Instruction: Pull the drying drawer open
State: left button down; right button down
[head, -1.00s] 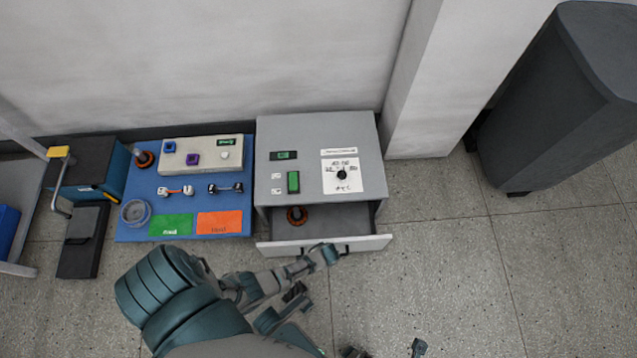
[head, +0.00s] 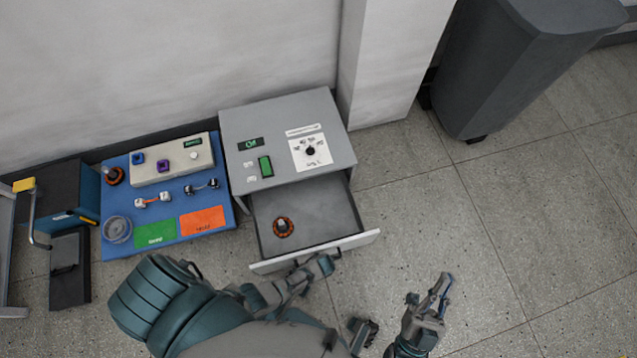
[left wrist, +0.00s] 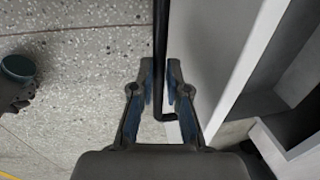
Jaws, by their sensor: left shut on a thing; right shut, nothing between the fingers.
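The grey drying cabinet (head: 285,130) has its drawer (head: 300,210) pulled well out at the front. An orange-and-dark round part (head: 283,228) lies inside the drawer. My left gripper (head: 325,266) is at the drawer front and partly hides it. In the left wrist view its fingers (left wrist: 161,88) are shut on the black bar handle (left wrist: 160,40), beside the pale drawer front (left wrist: 225,70). My right gripper (head: 441,290) is shut and empty, above the floor to the right of the drawer.
A blue mat (head: 118,205) left of the cabinet holds a beige block, small parts, a clear dish and green and orange cards. A dark bin (head: 520,60) stands at the back right. The floor right of the drawer is clear.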

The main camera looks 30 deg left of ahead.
pick_arm(q)
jog(key=shift+s+a+f, duration=0.15)
jog(key=shift+s+f, duration=0.05)
jog(key=shift+s, duration=0.2)
jog(key=c, duration=1.2)
grip_release()
jog(key=shift+w+r, duration=0.1)
jog(key=shift+w, duration=0.15)
jog(key=shift+r, duration=0.1)
jog(key=r, duration=0.3)
jog(key=s+d+r, duration=0.1)
jog(key=r, duration=0.7)
jog(key=shift+s+d+r, duration=0.25)
jog(key=shift+d, duration=0.1)
